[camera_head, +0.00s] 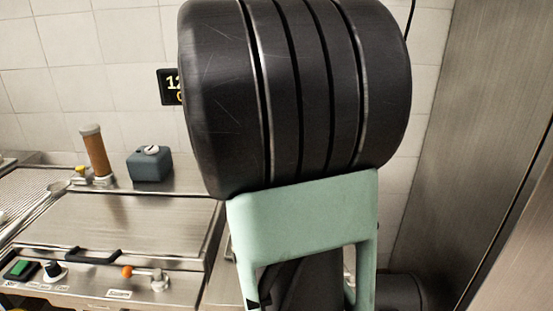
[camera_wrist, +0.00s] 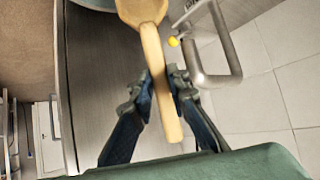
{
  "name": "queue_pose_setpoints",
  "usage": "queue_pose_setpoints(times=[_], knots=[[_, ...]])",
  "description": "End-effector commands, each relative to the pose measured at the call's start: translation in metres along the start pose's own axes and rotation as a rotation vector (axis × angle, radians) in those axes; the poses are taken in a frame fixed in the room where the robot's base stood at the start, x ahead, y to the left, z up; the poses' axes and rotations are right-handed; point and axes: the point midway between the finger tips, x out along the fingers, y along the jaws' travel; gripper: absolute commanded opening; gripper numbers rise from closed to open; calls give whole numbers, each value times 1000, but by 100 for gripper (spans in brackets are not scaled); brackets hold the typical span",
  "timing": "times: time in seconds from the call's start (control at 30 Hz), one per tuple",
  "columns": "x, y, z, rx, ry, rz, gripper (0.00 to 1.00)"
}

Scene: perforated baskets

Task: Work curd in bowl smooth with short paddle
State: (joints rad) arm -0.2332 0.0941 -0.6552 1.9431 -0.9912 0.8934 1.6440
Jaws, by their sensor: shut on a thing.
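In the wrist view, my gripper (camera_wrist: 158,84) is shut on the handle of a wooden paddle (camera_wrist: 152,48). The paddle's wide end points to the top edge of the picture and is partly cut off there. The handle's end sticks out below the fingers, towards my palm. A grey-blue curved rim (camera_wrist: 95,4) shows at the top left; I cannot tell whether it is the bowl. No curd can be made out. In the head view my own arm fills the middle and hides what lies behind it; the gripper and paddle do not show there.
The wrist view shows a metal counter (camera_wrist: 100,75), a bent metal rail (camera_wrist: 225,60) with a yellow knob (camera_wrist: 173,41) and a tiled floor (camera_wrist: 265,90).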

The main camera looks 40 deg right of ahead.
Motion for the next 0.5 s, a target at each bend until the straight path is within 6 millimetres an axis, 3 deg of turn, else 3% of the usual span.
queue_pose_setpoints(times=[0.23, 0.5], knots=[[-1, 7, 0, -1, 0, -1, 0], [2, 1, 0, 1, 1, -1, 0]])
